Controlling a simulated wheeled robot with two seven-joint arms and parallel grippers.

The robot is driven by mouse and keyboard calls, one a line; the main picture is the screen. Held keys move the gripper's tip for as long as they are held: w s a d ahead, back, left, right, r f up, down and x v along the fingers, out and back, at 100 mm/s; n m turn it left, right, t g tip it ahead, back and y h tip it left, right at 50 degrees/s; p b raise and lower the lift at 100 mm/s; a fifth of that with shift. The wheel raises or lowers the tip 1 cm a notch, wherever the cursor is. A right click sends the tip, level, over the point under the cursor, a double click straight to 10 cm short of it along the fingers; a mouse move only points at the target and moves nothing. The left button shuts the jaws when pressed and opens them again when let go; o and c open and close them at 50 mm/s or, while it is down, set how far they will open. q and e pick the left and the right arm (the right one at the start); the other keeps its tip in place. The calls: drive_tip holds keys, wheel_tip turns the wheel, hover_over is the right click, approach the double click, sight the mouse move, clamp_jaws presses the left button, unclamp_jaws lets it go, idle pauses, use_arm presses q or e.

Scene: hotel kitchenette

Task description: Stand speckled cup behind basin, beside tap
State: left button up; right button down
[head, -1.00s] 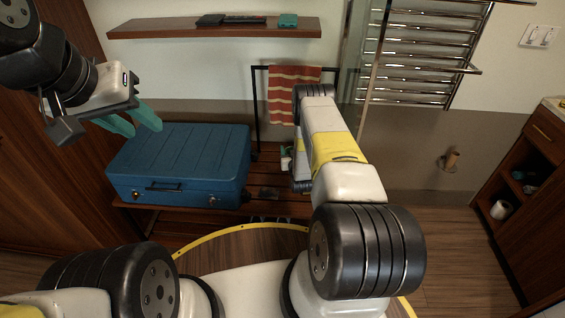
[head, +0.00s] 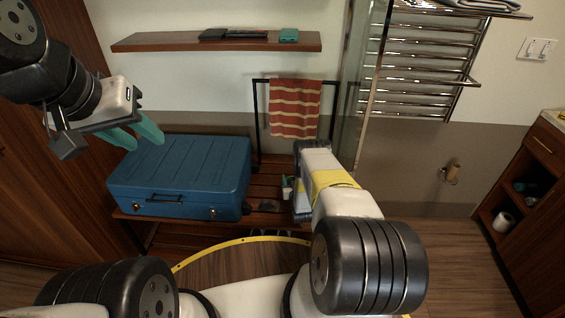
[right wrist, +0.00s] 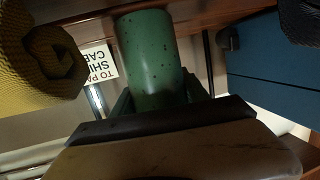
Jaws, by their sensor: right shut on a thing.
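The speckled cup (right wrist: 148,60) is green with dark specks. It fills the middle of the right wrist view, held between the fingers of my right gripper (right wrist: 158,96), which is shut on it. In the head view my right forearm hides most of that gripper, and I cannot tell the cup apart there. My left gripper (head: 136,132) is empty, its teal fingers apart, above the left part of the blue suitcase. No basin or tap is in view.
The blue suitcase (head: 185,175) lies on a slatted wooden bench (head: 268,183). A striped towel (head: 295,108) hangs behind it, under a wall shelf (head: 215,41). A glass panel (head: 352,90) and towel rails (head: 425,75) stand right. A yellow rolled mat (right wrist: 38,60) is near the cup. A wooden cabinet (head: 535,170) stands far right.

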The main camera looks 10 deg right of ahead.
drive_tip(key=c, duration=1)
unclamp_jaws()
drive_tip(key=shift+f, duration=0.2)
drive_tip(key=o, duration=0.4)
drive_tip(key=shift+r, duration=0.1)
